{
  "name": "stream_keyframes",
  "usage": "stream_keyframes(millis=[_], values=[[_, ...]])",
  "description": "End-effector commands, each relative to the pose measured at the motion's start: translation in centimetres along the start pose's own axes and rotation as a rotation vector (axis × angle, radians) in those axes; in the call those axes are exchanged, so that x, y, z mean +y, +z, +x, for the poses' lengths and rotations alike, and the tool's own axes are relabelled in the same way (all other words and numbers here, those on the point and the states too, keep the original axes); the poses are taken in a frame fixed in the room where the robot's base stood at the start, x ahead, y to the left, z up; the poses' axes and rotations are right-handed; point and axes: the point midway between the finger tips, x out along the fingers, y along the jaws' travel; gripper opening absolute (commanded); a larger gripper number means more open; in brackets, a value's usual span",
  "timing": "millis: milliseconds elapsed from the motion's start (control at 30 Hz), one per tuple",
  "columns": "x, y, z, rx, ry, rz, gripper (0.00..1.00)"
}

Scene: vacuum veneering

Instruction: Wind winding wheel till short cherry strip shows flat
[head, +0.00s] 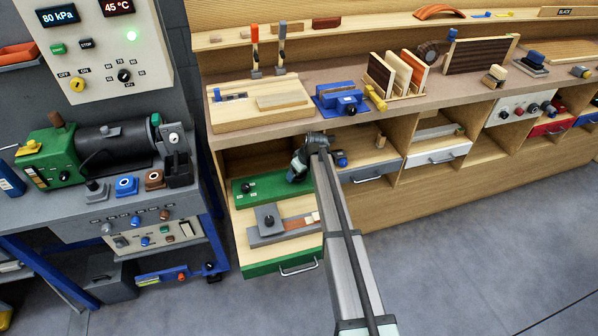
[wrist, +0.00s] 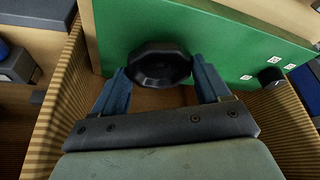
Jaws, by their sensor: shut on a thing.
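The winding wheel (wrist: 160,64) is a black, many-sided knob on the face of a green panel (wrist: 215,35) in the wrist view. My gripper (wrist: 160,78) has its two blue fingers on either side of the wheel, shut on it. In the head view the green panel (head: 262,190) lies in the open cubby under the bench, and my gripper (head: 298,170) is at its right end, hiding the wheel. A short reddish-brown strip (head: 298,224), likely the cherry strip, lies in the green-fronted drawer beside a grey block (head: 268,220). Whether it is flat is too small to tell.
Wooden cubby walls (wrist: 62,95) stand close on both sides of my gripper. A smaller black knob (wrist: 270,76) sits on the panel to the right. The green drawer front (head: 285,262) sticks out below. Open floor (head: 480,230) lies to the right.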

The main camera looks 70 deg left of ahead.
Motion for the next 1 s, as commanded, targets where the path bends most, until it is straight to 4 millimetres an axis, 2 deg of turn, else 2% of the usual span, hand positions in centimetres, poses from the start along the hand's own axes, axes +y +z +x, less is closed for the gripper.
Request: stream_keyframes(millis=[200,467,500,733,1000], values=[[0.00,0.05,0.01,0.000,0.026,0.063,0.45],[0.01,0.05,0.03,0.000,0.026,0.065,0.45],[0.00,0.05,0.03,0.000,0.026,0.064,0.77],[-0.02,0.03,0.02,0.000,0.026,0.063,0.99],[-0.05,0.02,-0.12,0.000,0.026,0.063,1.00]])
